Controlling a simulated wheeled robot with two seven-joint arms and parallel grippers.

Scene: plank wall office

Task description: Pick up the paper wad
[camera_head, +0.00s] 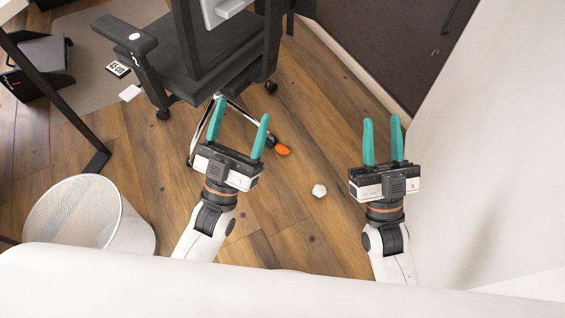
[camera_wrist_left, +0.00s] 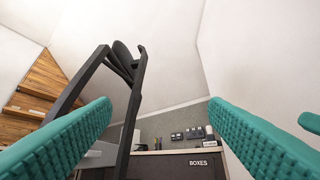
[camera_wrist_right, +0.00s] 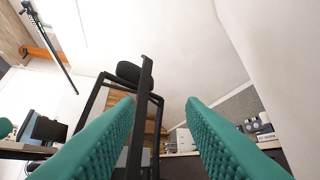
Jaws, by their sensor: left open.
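The paper wad (camera_head: 319,191) is a small white crumpled ball on the wooden floor in the head view, between my two grippers and a little lower in the picture. My left gripper (camera_head: 239,122) is open and empty, to the left of the wad. Its teal fingers also show wide apart in the left wrist view (camera_wrist_left: 160,130). My right gripper (camera_head: 382,140) is to the right of the wad, its teal fingers apart with nothing between them. They also show apart in the right wrist view (camera_wrist_right: 160,125). Neither wrist view shows the wad.
A white mesh bin (camera_head: 75,212) stands at the left. A black office chair (camera_head: 215,60) is at the top. A tool with an orange end (camera_head: 283,150) lies near my left gripper. A white wall (camera_head: 495,150) bounds the right.

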